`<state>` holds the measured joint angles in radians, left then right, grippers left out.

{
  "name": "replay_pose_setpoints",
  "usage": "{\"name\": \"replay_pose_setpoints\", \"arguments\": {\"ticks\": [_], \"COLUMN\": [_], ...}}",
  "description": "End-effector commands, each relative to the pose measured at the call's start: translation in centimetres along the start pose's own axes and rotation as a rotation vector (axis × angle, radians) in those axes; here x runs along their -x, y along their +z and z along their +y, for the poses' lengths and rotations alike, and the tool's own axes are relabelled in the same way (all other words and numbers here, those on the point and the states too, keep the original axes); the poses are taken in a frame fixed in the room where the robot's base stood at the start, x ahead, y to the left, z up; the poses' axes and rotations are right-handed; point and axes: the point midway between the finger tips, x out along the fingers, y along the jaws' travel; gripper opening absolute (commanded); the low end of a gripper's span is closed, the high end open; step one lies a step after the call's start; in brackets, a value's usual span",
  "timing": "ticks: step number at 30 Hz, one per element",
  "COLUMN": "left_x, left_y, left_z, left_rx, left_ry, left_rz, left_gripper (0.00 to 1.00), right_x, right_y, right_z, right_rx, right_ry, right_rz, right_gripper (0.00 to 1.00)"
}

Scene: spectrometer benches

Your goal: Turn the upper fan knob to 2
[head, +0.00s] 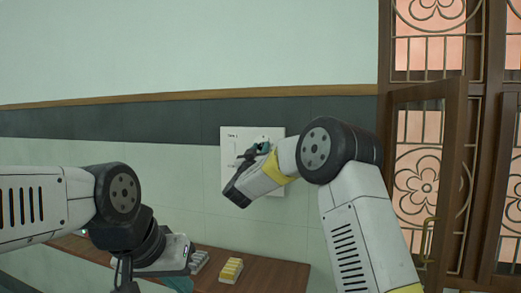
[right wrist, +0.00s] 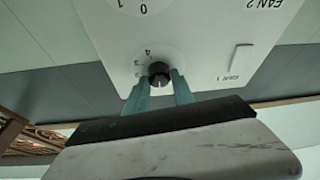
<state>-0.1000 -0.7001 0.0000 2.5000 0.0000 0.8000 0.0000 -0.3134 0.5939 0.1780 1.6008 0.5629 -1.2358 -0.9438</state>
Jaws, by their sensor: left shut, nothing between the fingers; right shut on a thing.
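A white wall panel (head: 230,180) hangs on the tiled wall, and it also fills the upper part of the right wrist view (right wrist: 210,40), upside down. It carries the labels FAN 1 and FAN 2. The dark round upper fan knob (right wrist: 158,71) sits level with FAN 1, with small dial numbers such as 4 beside it. My right gripper (right wrist: 159,78) has its teal fingers on both sides of this knob, shut on it. The knob's pointer cannot be made out. My left gripper (head: 178,284) is shut and empty, low over the bench, partly cut off by the frame.
A brown wooden bench (head: 275,272) runs below the panel. A yellow-topped block (head: 231,269) and a grey item (head: 199,260) stand on it. A wooden barred window (head: 425,150) with an open casement is to the right. The wall left of the panel is clear.

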Motion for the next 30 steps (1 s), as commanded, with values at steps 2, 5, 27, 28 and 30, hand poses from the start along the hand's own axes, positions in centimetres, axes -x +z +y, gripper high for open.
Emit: {"name": "replay_pose_setpoints", "arguments": {"ticks": [2,5,27,28,30], "left_x": [0.0,0.0,0.0,0.0,0.0], "left_y": [0.0,0.0,0.0,0.0,0.0], "left_z": [0.0,0.0,0.0,0.0,0.0], "left_rx": [0.0,0.0,0.0,0.0,0.0], "left_ry": [0.0,0.0,0.0,0.0,0.0], "left_rz": [0.0,0.0,0.0,0.0,0.0], "left_gripper": [0.0,0.0,0.0,0.0,0.0], "right_x": [0.04,0.03,-0.01,0.0,0.0], "right_y": [0.07,0.0,-0.04,-0.03,-0.07], "right_z": [-0.15,-0.17,-0.29,-0.31,-0.32], "right_rx": [-0.046,-0.121,-0.77,-0.795,-0.854], "right_ry": [0.018,0.05,0.319,0.329,0.353], "right_rz": [-0.001,0.0,0.0,-0.001,0.0], "right_gripper": [0.0,0.0,0.0,0.0,0.0]}}
